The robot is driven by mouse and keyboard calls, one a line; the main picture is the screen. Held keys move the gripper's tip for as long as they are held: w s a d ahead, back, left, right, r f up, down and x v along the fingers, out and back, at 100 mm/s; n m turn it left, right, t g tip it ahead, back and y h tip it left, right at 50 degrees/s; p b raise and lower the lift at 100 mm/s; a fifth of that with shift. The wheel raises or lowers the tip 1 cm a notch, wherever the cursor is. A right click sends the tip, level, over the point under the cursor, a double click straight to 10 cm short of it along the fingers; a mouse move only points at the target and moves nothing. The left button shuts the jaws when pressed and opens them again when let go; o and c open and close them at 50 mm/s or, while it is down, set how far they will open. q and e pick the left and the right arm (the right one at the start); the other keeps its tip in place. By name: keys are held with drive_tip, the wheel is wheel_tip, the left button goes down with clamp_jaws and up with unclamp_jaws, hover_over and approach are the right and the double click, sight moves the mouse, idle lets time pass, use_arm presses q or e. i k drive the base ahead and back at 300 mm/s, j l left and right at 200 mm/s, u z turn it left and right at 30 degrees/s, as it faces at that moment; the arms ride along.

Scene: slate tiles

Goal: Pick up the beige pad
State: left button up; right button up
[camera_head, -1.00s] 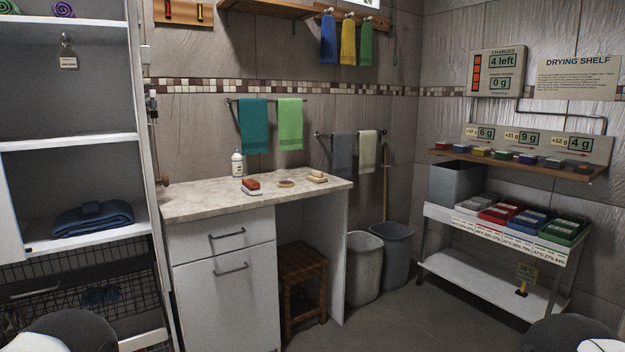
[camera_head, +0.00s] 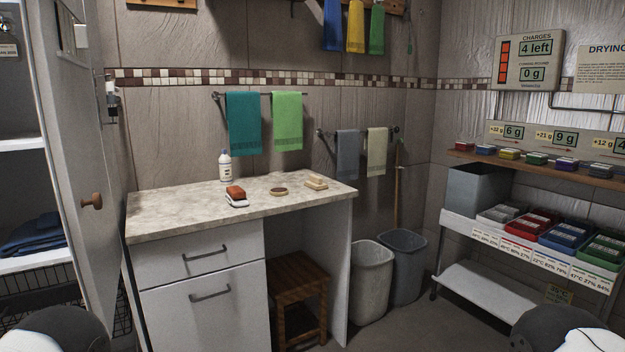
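A beige pad (camera_head: 316,181) lies at the right part of the marble-topped counter (camera_head: 165,214), seemingly on a pale base. A red-brown pad (camera_head: 236,192) on a white base lies further left on the same counter. A small round tan item (camera_head: 278,192) lies between them. Neither of my grippers is in view; only rounded dark and white parts of my arms show in the bottom corners.
A white bottle (camera_head: 224,166) stands at the back of the counter. Below are a wooden stool (camera_head: 298,282) and two bins (camera_head: 371,284). A cabinet door (camera_head: 88,150) stands at left; a shelf unit with coloured boxes (camera_head: 530,222) is at right.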

sight(315, 182)
drive_tip(key=i+l+u, duration=0.15)
drive_tip(key=i+l, duration=0.4)
drive_tip(key=i, duration=0.2)
drive_tip(key=i+l+u, duration=0.15)
drive_tip(key=i+l, duration=0.45)
drive_tip(key=i, duration=0.15)
